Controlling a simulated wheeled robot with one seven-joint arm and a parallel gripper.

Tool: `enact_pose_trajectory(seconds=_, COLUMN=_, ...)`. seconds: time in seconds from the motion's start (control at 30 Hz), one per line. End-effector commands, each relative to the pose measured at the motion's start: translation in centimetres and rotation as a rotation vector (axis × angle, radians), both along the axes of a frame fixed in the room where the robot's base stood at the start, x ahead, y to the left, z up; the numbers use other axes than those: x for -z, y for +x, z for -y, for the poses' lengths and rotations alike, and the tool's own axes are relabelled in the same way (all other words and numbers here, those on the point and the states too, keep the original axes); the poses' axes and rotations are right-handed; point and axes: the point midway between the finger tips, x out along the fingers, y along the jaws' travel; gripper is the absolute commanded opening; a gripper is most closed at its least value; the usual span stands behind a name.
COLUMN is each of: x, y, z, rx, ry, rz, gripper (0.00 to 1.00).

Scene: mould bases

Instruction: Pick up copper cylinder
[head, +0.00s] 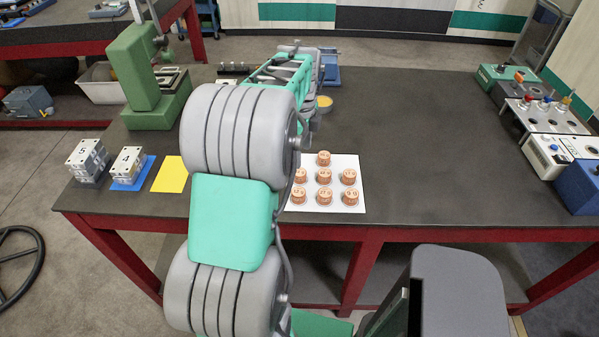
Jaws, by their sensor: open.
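Several copper cylinders stand upright in rows on a white sheet (359,205) near the table's front edge. One copper cylinder (323,158) stands alone at the back of the group, and another copper cylinder (324,197) is in the front middle. Their tops bear small markings too small to read. My arm covers the sheet's left side. My gripper (314,108) is beyond the sheet, over the table's back half. It is open and apart from the cylinders; its fingers are mostly hidden by my own arm.
A green press (132,70), a yellow sheet (171,175) and grey blocks (88,158) are on the left. Devices with knobs (545,115) line the right edge. The table (430,140) between is clear.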

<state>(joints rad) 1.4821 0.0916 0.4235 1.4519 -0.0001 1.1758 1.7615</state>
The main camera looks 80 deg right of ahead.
Motion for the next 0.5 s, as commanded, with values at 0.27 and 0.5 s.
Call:
enact_pose_trajectory(seconds=0.27, x=3.9, y=0.1, z=-0.6, rx=-0.001, ry=0.005, rz=0.0, gripper=0.61)
enact_pose_trajectory(seconds=0.5, x=7.1, y=0.2, z=-0.6, rx=-0.003, ry=0.0, rz=0.0, gripper=0.61)
